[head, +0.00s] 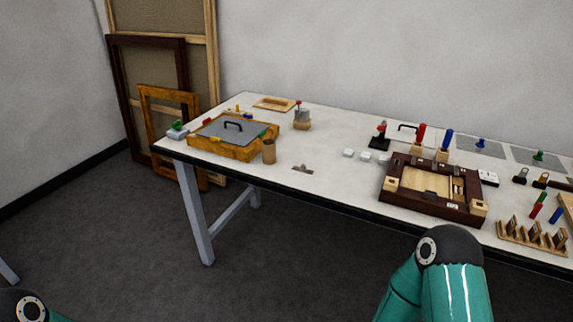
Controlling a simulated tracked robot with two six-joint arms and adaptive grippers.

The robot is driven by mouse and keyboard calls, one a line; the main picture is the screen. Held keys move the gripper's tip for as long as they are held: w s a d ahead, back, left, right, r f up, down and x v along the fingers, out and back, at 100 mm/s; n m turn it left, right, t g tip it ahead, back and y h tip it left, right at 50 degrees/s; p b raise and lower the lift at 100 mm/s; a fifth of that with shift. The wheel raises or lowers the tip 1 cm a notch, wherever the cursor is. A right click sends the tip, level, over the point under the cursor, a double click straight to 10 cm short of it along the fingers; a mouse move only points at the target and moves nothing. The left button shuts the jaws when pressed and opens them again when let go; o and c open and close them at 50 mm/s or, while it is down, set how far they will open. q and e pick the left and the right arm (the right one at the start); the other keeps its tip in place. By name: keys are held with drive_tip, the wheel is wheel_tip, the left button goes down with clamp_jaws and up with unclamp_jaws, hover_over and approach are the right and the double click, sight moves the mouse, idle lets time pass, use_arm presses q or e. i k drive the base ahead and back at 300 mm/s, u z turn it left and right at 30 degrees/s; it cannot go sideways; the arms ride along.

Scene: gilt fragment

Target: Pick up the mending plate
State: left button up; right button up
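A small flat piece (303,169), greyish and brown, lies on the table near its front edge, left of the middle. It may be the mending plate, but it is too small here to be sure. Nothing touches it. My left and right grippers are both out of view. Only a teal part of my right arm shows at the bottom right, and a bit of my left arm at the bottom left corner.
Picture frames (146,80) lean on the wall.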

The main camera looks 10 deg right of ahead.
sight(303, 170)
drive_tip(key=u, duration=0.3)
drive_tip(key=i, duration=1.5)
drive_tip(key=z, duration=0.55)
